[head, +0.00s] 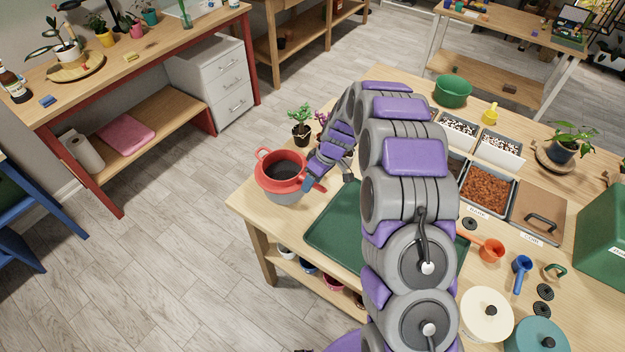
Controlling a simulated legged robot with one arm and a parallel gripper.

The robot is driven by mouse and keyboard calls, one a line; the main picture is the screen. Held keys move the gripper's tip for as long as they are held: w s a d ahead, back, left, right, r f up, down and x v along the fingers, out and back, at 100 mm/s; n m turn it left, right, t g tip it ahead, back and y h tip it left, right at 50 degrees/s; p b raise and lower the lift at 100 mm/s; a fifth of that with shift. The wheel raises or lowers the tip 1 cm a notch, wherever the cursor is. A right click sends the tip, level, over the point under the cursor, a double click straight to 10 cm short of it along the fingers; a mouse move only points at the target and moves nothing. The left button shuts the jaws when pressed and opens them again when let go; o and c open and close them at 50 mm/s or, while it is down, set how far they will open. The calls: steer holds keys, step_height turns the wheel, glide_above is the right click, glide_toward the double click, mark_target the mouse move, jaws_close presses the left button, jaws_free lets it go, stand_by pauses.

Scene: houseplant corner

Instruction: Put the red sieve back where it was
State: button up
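The red sieve (267,181) sits on top of a grey bucket-like pot (283,197) at the table's left corner. Its rim circles the pot's mouth, a loop stands up at its far left, and a red handle part points right. Its inside looks dark. My gripper (328,183) is right beside the sieve's right side, pointing down. Its two fingers look spread apart, one close to the red handle part and one further right. I cannot tell whether the near finger touches the sieve. My arm hides part of the table behind it.
A green mat (335,226) lies right of the pot. A small potted plant (301,130) stands behind the sieve. Trays of soil and pebbles (487,187), an orange scoop (490,250), a blue scoop (521,268) and lidded pots (487,312) fill the right side.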

steer(key=shift+d, duration=0.15)
steer(key=shift+r, duration=0.1)
steer(key=shift+r+p, duration=0.6)
steer(key=p+v, duration=0.1)
steer(key=v, duration=1)
steer(key=s+r+m, duration=0.2)
steer(key=s+r, duration=0.6)
steer(key=s, duration=0.1)
steer(key=s+d+r+m+h, duration=0.1)
steer(key=s+d+m, duration=0.1)
steer(key=s, duration=0.9)
steer(key=s+d+r+m+g+h, duration=0.1)
steer(key=s+d+r+m, duration=0.1)
steer(key=s, duration=0.9)
steer(key=s+d+r+m+h, duration=0.2)
steer(key=s+m, duration=0.1)
steer(key=s, duration=0.9)
steer(key=shift+m+g, duration=0.3)
steer(key=shift+m, duration=0.1)
